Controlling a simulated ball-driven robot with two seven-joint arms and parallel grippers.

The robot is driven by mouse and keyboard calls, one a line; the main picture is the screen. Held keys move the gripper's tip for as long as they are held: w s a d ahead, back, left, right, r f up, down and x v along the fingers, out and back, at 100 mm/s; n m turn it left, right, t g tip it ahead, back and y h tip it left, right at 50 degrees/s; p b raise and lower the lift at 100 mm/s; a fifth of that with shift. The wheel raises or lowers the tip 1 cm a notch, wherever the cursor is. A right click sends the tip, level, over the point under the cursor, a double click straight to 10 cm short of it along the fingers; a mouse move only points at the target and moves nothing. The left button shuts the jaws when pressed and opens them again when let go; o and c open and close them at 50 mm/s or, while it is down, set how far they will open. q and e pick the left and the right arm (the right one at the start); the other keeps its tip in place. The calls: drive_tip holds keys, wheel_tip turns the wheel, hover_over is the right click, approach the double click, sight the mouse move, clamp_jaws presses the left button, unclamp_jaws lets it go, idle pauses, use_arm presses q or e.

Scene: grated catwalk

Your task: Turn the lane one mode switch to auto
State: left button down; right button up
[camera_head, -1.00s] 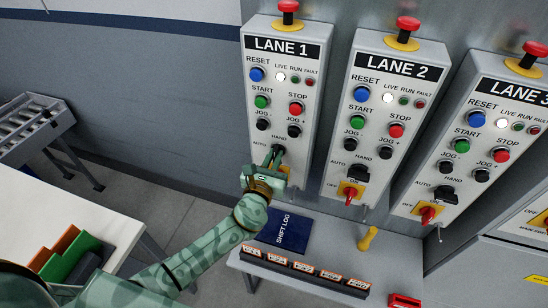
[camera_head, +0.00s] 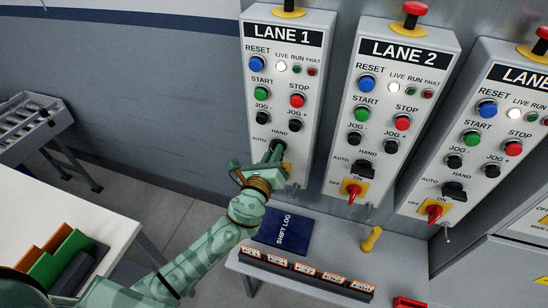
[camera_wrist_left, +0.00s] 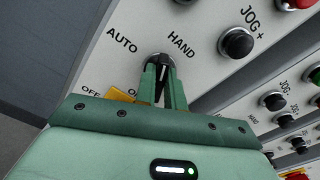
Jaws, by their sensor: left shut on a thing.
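The lane one panel (camera_head: 290,100) stands at the upper middle of the head view. Its black mode switch (camera_wrist_left: 164,76) sits below the AUTO and HAND labels and shows partly in the left wrist view. My left gripper (camera_head: 276,152) is shut on this switch, with one finger on either side of it; the fingers also show in the left wrist view (camera_wrist_left: 163,82). The switch's dark handle with a pale line shows between the fingers. I cannot tell exactly which label it points at. My right gripper is in neither view.
The lane two panel (camera_head: 392,110) and lane three panel (camera_head: 480,130) stand to the right. Below lane one is its yellow-plated ON/OFF switch (camera_wrist_left: 122,96), partly hidden. A shelf holds a blue shift log (camera_head: 285,231), a label rack (camera_head: 305,275) and a yellow-handled object (camera_head: 371,239).

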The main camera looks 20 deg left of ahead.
use_arm(q)
drive_tip(key=shift+a+f+n+b, duration=0.15)
drive_tip(key=shift+n+b, duration=0.8)
drive_tip(key=shift+n, duration=2.15)
drive_tip(key=shift+f+n+b, duration=0.1)
drive_tip(key=shift+n+b, duration=0.8)
drive_tip(key=shift+n, duration=2.2)
drive_tip(key=c, duration=1.5)
unclamp_jaws()
drive_tip(key=shift+s, duration=0.1)
